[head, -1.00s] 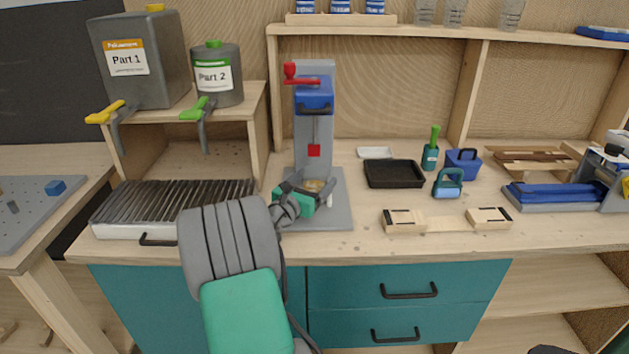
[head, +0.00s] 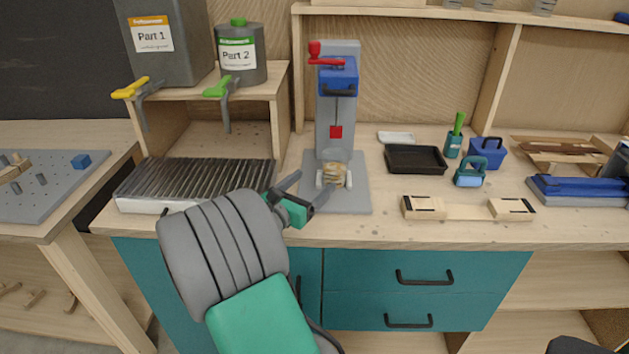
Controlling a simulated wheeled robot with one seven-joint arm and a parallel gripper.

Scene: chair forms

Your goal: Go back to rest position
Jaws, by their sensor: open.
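My gripper (head: 310,188) is open, with its green and grey body just left of the grey press stand (head: 337,110) and its fingers spread toward the stand's base. A light wooden piece (head: 334,174) sits on the base of the stand under the press. It appears apart from the fingers, with nothing visible held between them. My grey and green arm reaches up from the bottom of the view over the table's front edge.
A ribbed grey tray (head: 195,184) lies left of my arm. Containers Part 1 (head: 168,55) and Part 2 (head: 241,65) stand on the shelf. A black tray (head: 416,159) and a wooden holder (head: 467,212) lie to the right. Drawers (head: 425,290) are below the tabletop.

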